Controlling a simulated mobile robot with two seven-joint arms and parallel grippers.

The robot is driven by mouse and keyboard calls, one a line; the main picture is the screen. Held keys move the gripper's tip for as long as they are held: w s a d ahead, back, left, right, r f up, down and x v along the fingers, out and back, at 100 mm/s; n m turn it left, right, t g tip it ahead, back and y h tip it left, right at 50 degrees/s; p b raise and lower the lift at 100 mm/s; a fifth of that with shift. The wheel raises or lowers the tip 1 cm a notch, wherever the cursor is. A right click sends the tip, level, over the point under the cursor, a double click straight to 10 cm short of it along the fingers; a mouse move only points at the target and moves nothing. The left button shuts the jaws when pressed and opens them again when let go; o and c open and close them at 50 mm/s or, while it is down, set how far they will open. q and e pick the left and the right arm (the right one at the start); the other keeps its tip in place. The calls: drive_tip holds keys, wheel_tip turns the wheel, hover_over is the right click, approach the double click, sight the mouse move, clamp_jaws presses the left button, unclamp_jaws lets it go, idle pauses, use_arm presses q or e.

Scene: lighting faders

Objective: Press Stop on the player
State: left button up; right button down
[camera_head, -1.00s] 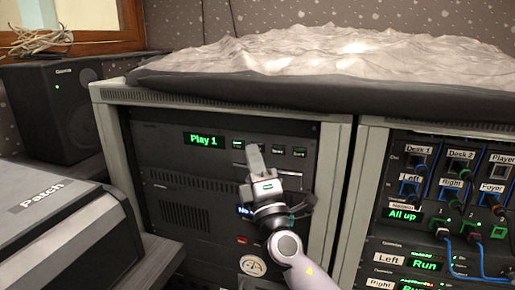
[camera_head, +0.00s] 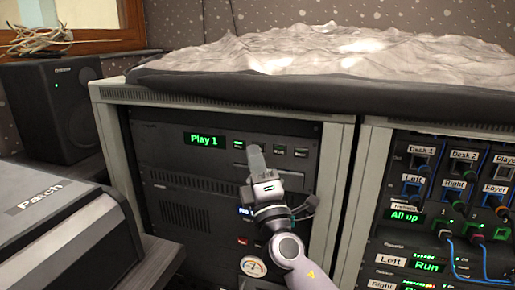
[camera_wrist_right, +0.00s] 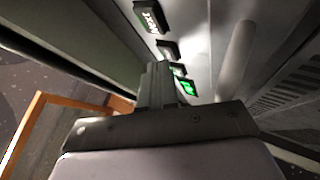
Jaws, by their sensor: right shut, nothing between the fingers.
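The player is the black panel at the top of the left rack, with a green display reading "Play 1" (camera_head: 205,139). A row of small buttons with green labels runs right of the display: one at the left (camera_head: 239,142), others further right (camera_head: 279,151) (camera_head: 301,153). Their words are too small to read in the head view. My right gripper (camera_head: 255,150) is shut and empty, its tip before the row, right of the leftmost visible button. It may hide another button. In the right wrist view the fingers (camera_wrist_right: 157,72) are beside the buttons (camera_wrist_right: 167,50); contact cannot be told. My left gripper is out of view.
A pale crumpled cover on a dark slab (camera_head: 330,90) lies over the racks. A patch rack with blue cables (camera_head: 440,200) stands at right. A grey case marked "Patch" (camera_head: 50,205) and a speaker (camera_head: 62,110) are at left.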

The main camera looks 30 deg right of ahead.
drive_tip(key=shift+s+d+r, duration=0.15)
drive_tip(key=shift+r, duration=0.05)
drive_tip(key=s+a, duration=0.1)
drive_tip(key=a, duration=0.1)
drive_tip(key=s+a, duration=0.2)
drive_tip(key=shift+s+f, duration=0.15)
idle(0.7)
